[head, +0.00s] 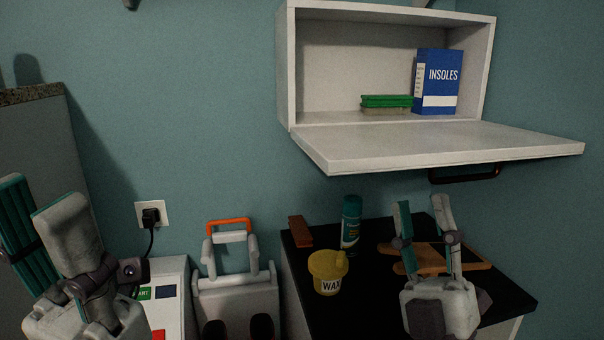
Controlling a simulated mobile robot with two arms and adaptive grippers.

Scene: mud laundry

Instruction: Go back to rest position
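My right gripper (421,206) is upright over the right part of the black counter (378,291). Its two fingers stand apart with nothing between them. A flat wooden piece (477,262) lies behind it, partly hidden by the fingers. My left gripper (36,196) is at the lower left, in front of a grey cabinet. Its fingers also stand apart, and I see nothing held between them.
A white wall cabinet (285,70) has its flap (440,146) folded down above the counter. Inside are a blue INSOLES box (436,82) and a green-topped brush (386,104). A yellow WAX tub (326,272), teal bottle (351,222) and brown block (300,232) stand on the counter.

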